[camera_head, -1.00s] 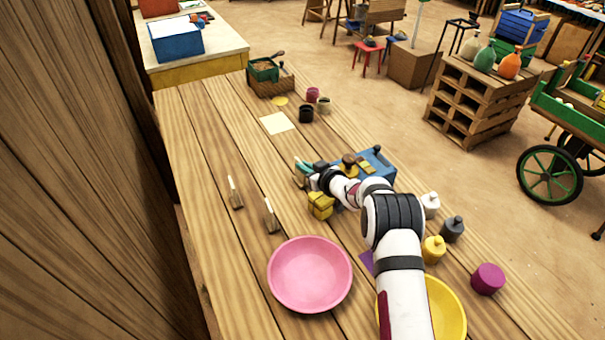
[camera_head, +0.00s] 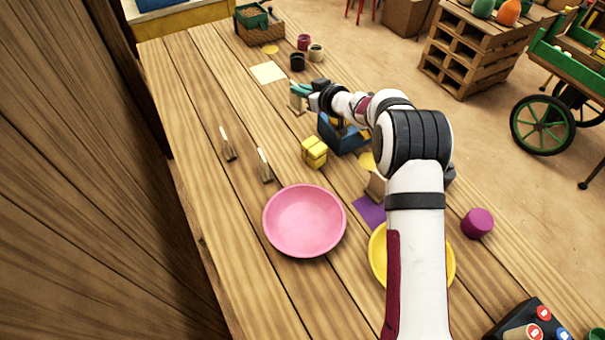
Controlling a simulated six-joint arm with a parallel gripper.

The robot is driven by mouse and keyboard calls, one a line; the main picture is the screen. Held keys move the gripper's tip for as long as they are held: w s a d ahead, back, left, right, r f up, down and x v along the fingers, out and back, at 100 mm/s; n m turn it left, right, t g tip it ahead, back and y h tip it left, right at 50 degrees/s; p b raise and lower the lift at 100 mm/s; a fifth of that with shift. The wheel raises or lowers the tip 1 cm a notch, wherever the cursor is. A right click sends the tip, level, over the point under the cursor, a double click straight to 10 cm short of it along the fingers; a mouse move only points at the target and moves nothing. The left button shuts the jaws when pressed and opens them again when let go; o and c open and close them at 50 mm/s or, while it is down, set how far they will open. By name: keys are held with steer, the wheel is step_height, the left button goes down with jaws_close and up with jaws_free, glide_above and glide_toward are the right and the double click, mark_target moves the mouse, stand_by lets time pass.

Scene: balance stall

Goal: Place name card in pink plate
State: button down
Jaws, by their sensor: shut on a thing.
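The pink plate (camera_head: 305,221) lies empty on the wooden table, in the lower middle of the view. My gripper (camera_head: 300,90) has teal fingers and is beyond the plate, toward the table's far end. It is shut on a small brownish piece that looks like a name card (camera_head: 297,104), apart from the plate. The hold is too small to see in detail. Two more name cards, pale with dark bases, stand upright on the table left of the yellow block: one farther left (camera_head: 227,145), one nearer the plate (camera_head: 265,166).
A yellow block (camera_head: 314,152) and blue toolbox (camera_head: 340,138) lie between gripper and plate. A yellow plate (camera_head: 378,262), partly hidden by my arm, and a purple sheet (camera_head: 368,212) are right of the pink plate. Dark and pale cups (camera_head: 297,62) stand farther back. The table's left side is mostly clear.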

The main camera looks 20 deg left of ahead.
steer(key=s+d+n+g+y, duration=0.2)
steer(key=s+d+n+g, duration=0.2)
steer(key=s+d, duration=0.7)
steer(key=s+d+r+n+g+y, duration=0.15)
steer(key=s+d+n+g, duration=0.25)
steer(key=s+d, duration=0.9)
steer(key=shift+g, duration=0.3)
steer(key=a+f, duration=0.3)
steer(key=a, duration=0.1)
steer(key=s+a+f, duration=0.1)
steer(key=a+f, duration=0.3)
steer(key=a, duration=0.1)
steer(key=s+a+f, duration=0.1)
steer(key=a+f, duration=0.2)
steer(key=a, duration=0.1)
steer(key=shift+s+a+f, duration=0.15)
steer(key=shift+s+f, duration=0.05)
steer(key=shift+f, duration=0.25)
steer(key=shift+f, duration=0.1)
steer(key=c, duration=1)
jaws_free()
